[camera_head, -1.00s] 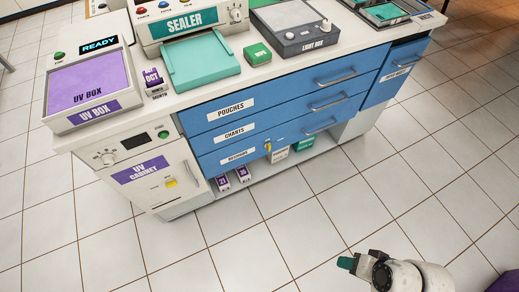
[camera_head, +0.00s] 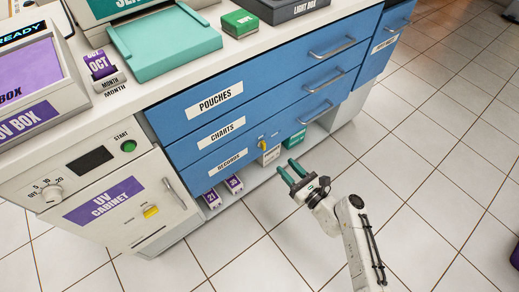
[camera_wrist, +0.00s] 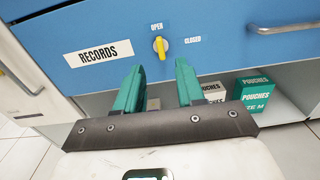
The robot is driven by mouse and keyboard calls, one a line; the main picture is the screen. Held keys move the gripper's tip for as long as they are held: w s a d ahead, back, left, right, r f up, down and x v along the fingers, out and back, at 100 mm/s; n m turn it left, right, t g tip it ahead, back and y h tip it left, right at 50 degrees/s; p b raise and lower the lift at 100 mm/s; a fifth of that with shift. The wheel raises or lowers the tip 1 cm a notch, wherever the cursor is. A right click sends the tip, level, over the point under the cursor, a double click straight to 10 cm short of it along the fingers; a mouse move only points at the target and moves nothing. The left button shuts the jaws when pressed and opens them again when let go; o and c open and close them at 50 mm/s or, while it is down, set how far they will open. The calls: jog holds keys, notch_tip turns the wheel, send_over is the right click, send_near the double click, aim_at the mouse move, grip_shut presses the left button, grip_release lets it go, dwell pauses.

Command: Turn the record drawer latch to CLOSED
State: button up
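The record drawer (camera_head: 222,157) is the lowest blue drawer, with a RECORDS label that also shows in the wrist view (camera_wrist: 98,54). Its yellow latch (camera_head: 262,145) is right of the label. In the wrist view the latch (camera_wrist: 161,47) stands roughly upright, below the word OPEN; the word CLOSED (camera_wrist: 192,40) is to its right. My gripper (camera_head: 288,168) is open and empty, in front of and below the latch, apart from it. In the wrist view its two green fingers (camera_wrist: 160,70) point at the drawer, with the latch above the gap between them.
The charts drawer (camera_head: 290,107) is above, with metal handles sticking out. The tiled floor in front is clear.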

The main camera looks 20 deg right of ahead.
aim_at(265, 145)
jog(key=b+x, duration=0.2)
jog(key=x, duration=0.8)
jog(key=shift+w+a, duration=0.1)
jog(key=shift+w, duration=0.1)
jog(key=shift+c, duration=0.3)
grip_shut()
